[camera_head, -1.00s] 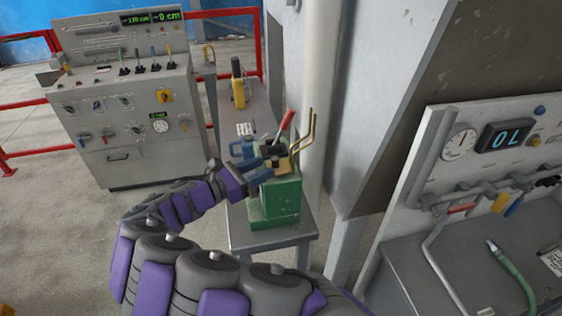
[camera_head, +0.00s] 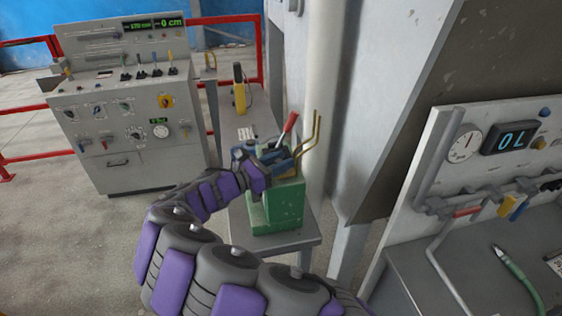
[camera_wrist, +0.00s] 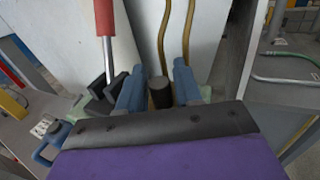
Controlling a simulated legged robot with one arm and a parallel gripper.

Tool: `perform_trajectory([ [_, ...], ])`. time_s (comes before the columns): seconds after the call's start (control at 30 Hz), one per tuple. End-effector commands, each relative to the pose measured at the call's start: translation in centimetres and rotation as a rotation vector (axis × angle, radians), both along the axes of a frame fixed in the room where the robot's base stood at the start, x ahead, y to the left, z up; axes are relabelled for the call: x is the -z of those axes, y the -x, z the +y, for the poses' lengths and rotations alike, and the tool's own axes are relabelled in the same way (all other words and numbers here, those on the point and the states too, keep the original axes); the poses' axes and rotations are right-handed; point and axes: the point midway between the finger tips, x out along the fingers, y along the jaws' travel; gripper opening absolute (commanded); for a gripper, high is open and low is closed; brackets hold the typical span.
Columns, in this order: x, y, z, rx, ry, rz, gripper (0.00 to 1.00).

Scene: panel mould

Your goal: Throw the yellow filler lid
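The green pump unit (camera_head: 286,205) stands on a narrow grey bench, with a red-handled lever (camera_head: 289,124) and bent brass pipes on top. My gripper (camera_head: 278,158) is over its top. In the wrist view, its two blue fingers (camera_wrist: 160,88) stand apart, with a dark upright cylinder (camera_wrist: 160,96) between or just beyond them; I cannot tell whether they touch it. The red lever (camera_wrist: 104,22) rises just left of the fingers and the brass pipes (camera_wrist: 176,38) behind them. I cannot make out a yellow filler lid; my gripper hides part of the pump top.
A yellow device (camera_head: 239,98) stands farther back on the bench. A blue-handled item (camera_wrist: 52,138) is left of my gripper. A pale column (camera_head: 325,90) is close behind the pump. A gauge panel (camera_head: 488,150) stands right, a control console (camera_head: 130,110) back left.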

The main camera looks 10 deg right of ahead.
Motion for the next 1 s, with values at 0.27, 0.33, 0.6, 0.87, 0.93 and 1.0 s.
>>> perform_trajectory([
  [0.27,0.0,-0.1,-0.4,-0.003,-0.004,0.001,0.07],
  [0.33,0.0,-0.2,-0.6,-0.003,-0.005,0.001,0.00],
  [0.6,-0.1,-0.2,-1.1,0.000,-0.014,0.001,0.00],
  [0.87,-0.9,-0.2,-1.7,0.000,-0.098,0.001,0.00],
  [0.93,-1.2,-0.1,-2.0,0.003,-0.137,0.001,0.00],
  [1.0,-1.5,-0.1,-2.3,0.003,-0.185,0.001,0.00],
])
